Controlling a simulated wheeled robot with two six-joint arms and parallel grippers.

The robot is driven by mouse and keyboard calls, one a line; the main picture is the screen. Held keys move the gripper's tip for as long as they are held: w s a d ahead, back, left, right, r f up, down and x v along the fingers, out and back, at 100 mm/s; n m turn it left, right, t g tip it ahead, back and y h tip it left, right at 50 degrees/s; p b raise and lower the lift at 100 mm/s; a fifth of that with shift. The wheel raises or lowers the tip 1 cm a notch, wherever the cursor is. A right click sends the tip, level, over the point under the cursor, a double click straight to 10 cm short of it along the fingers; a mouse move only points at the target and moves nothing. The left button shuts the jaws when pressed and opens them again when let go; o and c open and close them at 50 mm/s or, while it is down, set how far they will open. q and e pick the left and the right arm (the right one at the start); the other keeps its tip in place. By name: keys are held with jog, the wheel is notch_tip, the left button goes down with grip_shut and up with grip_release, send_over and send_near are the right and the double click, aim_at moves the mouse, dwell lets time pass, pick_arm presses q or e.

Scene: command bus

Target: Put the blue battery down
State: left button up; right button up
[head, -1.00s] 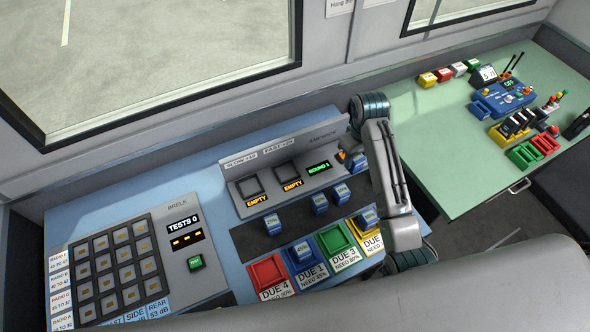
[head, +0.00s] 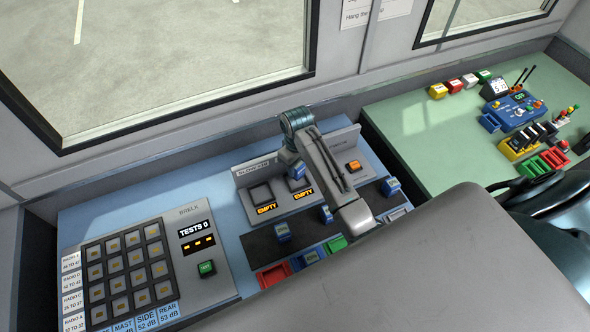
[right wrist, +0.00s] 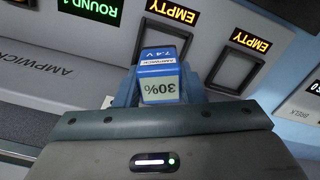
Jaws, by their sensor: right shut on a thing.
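In the head view the held battery (head: 297,172) shows small below the wrist, over the right-hand of two dark charger slots (head: 301,183). In the right wrist view it covers most of that slot, and I cannot tell whether it touches it. The left-hand slot (head: 260,193) is bare, and it shows beside the battery in the wrist view (right wrist: 236,66). Both displays below the slots read EMPTY. My left gripper is not in view.
Other blue batteries (head: 282,231) stand on a dark strip in front of the charger. Red (head: 271,277), blue and green trays line the front, partly hidden by my body. A keypad panel (head: 127,262) is at left. A green desk (head: 410,130) is at right.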

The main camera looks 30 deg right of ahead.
aim_at(297, 172)
notch_tip(297, 172, down, 3)
jog(key=shift+r+p, duration=0.2)
jog(key=shift+p, duration=0.15)
jog(key=shift+f, duration=0.45)
jog(key=shift+f, duration=0.1)
jog(key=o, duration=1.1)
notch_tip(297, 172, up, 9)
jog(key=b, duration=0.3)
jog(key=shift+s+r+p, duration=0.1)
jog(key=shift+r+p, duration=0.4)
jog(key=shift+r, duration=1.15)
